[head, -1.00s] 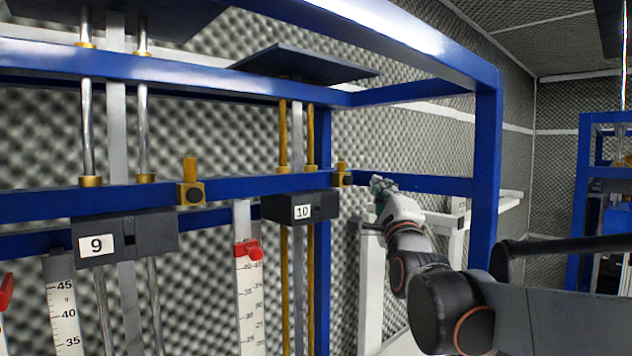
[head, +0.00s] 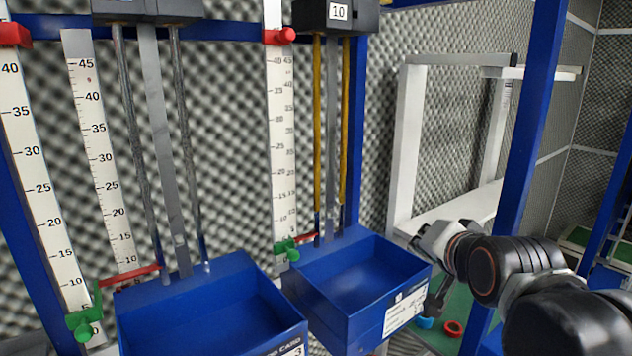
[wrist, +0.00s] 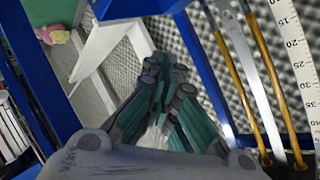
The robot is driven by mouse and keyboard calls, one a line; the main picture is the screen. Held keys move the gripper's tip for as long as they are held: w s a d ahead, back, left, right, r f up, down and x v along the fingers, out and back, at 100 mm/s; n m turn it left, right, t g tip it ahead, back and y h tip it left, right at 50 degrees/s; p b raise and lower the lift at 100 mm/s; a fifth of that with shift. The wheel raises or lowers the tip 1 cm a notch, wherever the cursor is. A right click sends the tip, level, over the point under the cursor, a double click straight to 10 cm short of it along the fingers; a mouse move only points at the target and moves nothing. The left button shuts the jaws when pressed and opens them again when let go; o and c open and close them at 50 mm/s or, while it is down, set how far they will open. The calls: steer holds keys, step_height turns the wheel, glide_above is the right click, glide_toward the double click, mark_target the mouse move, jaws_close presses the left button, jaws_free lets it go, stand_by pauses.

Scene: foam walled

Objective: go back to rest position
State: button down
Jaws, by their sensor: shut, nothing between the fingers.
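My gripper (head: 437,298) is at the right in the head view, beside the right end of the blue bin marked by a white label. It is small there and partly hidden by my own wrist. In the wrist view its dark and green fingers (wrist: 165,85) are together, with nothing seen between them. No held object shows in either view.
A blue bin (head: 342,318) stands just left of my gripper, and another blue bin (head: 140,330) is further left. A blue frame post (head: 530,120) rises close by my arm. A white frame (head: 400,150) stands behind. Red and blue rings (head: 453,328) lie low on a green surface.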

steer(key=s+f+n+g+b, duration=0.3)
steer(key=s+f, duration=0.5)
steer(key=f, duration=0.6)
steer(key=s+f+n+g+b, duration=0.3)
steer(key=s+f+n+b, duration=0.2)
steer(key=f, duration=0.9)
steer(key=s+b, duration=0.3)
steer(key=shift+s+d, duration=0.25)
steer(key=shift+s, duration=0.05)
